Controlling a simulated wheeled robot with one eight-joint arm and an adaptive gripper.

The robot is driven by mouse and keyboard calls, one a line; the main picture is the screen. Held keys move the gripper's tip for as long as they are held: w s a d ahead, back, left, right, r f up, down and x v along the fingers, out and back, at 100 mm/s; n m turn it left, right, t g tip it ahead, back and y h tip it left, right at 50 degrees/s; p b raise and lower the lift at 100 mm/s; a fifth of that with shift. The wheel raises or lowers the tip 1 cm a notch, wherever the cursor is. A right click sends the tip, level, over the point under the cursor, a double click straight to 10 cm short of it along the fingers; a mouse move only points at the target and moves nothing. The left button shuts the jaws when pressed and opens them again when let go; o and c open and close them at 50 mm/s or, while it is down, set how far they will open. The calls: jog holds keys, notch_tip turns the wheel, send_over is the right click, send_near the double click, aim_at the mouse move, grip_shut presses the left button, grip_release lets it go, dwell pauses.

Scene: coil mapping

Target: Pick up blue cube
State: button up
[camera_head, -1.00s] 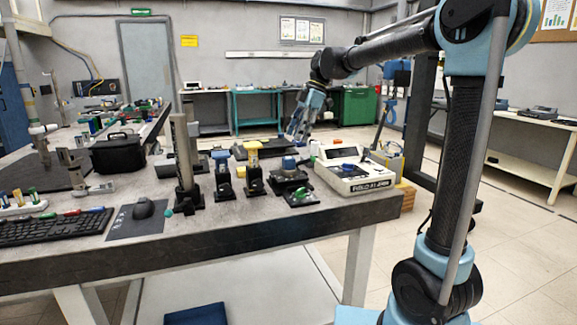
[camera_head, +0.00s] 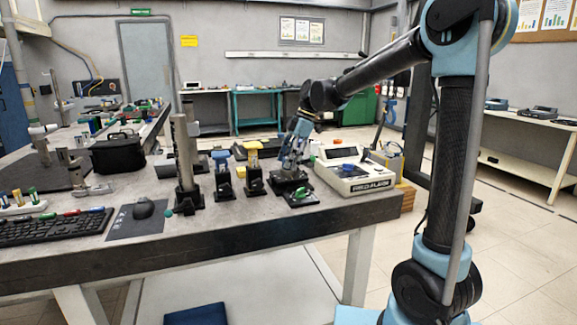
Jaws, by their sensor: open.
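My gripper (camera_head: 291,163) is open and points down over the black stand (camera_head: 288,184) at the right of the row on the bench. In the earlier frame a blue block sits on top of this stand. Now my fingers cover that spot, so I cannot tell whether they are around the block or just above it. Another blue-topped piece (camera_head: 220,155) is on a black stand further left, apart from my gripper.
A white instrument box (camera_head: 353,172) is close on the right. A small green-topped piece (camera_head: 301,196) lies in front. Keyboard (camera_head: 55,228) and mouse (camera_head: 143,208) are at left.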

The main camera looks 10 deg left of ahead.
jog(key=c, duration=1.2)
jog(key=shift+o, duration=0.2)
